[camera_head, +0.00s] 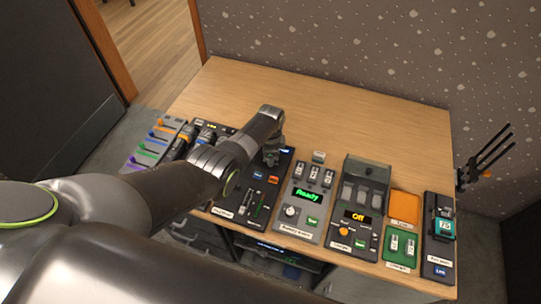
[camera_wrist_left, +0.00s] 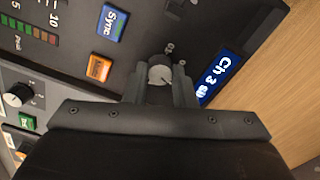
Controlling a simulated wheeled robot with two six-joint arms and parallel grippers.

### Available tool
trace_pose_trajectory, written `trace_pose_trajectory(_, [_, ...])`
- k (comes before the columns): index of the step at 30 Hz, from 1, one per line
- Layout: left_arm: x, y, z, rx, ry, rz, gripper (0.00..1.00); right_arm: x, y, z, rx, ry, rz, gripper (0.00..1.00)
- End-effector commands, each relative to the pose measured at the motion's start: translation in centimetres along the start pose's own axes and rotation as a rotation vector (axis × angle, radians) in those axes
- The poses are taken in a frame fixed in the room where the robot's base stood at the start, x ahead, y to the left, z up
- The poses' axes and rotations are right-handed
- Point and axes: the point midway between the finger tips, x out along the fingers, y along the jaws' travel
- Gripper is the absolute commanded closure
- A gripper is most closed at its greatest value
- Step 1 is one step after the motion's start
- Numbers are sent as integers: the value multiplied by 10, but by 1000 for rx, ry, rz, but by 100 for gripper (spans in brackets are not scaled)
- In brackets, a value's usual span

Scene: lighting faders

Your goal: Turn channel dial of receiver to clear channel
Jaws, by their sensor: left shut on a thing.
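The receiver (camera_head: 283,178) is a dark unit near the middle of the table, with a blue display at its far end. The channel dial (camera_wrist_left: 160,73) is a round grey knob with a pointer line. My left gripper (camera_head: 272,158) reaches over the far part of the receiver, and its fingers are closed on either side of the dial, gripping it. The head view does not show the dial, as the gripper covers it. My right gripper is not in view.
The receiver has a blue Sync button (camera_wrist_left: 112,22) and an orange button (camera_wrist_left: 98,68). A grey unit showing "Ready" (camera_head: 307,196) stands to its right, then a unit showing "Off" (camera_head: 358,217). Fader and other panels stand left. The table's back (camera_head: 330,100) is clear.

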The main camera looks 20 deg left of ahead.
Motion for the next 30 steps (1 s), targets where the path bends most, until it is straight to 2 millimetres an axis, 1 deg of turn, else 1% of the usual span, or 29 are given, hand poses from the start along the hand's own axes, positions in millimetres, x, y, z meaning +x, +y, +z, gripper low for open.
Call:
trace_pose_trajectory(3, [-1,-1,-1,51,2,-2,99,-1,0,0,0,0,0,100])
trace_pose_trajectory(9, [-1,-1,-1,99,2,-3,99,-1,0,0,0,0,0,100])
trace_pose_trajectory(23, [-1,-1,-1,113,2,-3,99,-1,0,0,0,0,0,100])
trace_pose_trajectory(24, [-1,-1,-1,113,2,-3,75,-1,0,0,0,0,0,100])
trace_pose_trajectory(29, [-1,-1,-1,112,2,-2,54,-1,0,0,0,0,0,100])
trace_pose_trajectory(30, [-1,-1,-1,112,2,-2,54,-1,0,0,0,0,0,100])
